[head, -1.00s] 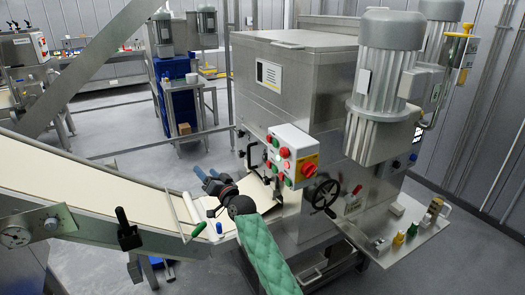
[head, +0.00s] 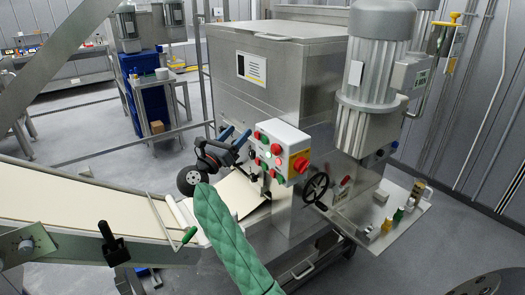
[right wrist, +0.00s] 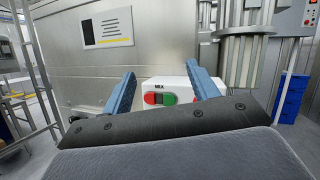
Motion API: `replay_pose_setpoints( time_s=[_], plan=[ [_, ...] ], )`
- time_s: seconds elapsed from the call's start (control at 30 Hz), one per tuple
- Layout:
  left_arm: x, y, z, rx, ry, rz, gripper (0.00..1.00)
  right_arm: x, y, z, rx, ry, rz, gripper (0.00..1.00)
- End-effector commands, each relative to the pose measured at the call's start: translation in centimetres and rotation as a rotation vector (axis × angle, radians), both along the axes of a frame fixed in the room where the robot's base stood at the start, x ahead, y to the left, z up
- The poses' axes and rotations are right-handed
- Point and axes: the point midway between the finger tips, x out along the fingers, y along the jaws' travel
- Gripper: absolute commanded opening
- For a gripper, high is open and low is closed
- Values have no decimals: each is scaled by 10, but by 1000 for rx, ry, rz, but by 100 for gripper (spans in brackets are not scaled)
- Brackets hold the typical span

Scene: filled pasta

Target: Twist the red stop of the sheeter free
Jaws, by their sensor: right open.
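The white control box (head: 285,133) is on the front of the steel machine. Its face has several red and green buttons, including a red button (head: 276,149). A larger red knob (head: 301,164) sits on a yellow plate on its right side. I cannot tell which red control is the sheeter's stop. My right gripper (head: 234,138) is open and empty, just left of the box and apart from it. In the right wrist view, its blue fingers frame the box's MIX face, with a red button (right wrist: 153,98) and a green button (right wrist: 170,99). My left gripper is out of view.
A conveyor (head: 85,203) with a pale sheet runs in from the left, below the gripper. A black handwheel (head: 316,187) is right of and below the box. A motor (head: 375,70) stands behind it. A side shelf (head: 400,222) holds small items.

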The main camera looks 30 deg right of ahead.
Motion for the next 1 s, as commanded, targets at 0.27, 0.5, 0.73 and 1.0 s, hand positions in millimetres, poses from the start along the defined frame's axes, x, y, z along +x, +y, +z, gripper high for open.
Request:
replay_pose_setpoints(
  time_s=[0.27, 0.5, 0.73, 1.0],
  plan=[
    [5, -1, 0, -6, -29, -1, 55, -38, -23, -58, 372, -169, -172, 59],
    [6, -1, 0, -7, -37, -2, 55, -51, -25, -68, 442, -281, -224, 59],
    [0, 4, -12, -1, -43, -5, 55, -50, -38, -66, 440, -287, -222, 59],
    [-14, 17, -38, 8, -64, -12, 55, -48, -67, -65, 439, -286, -221, 59]
  ],
)
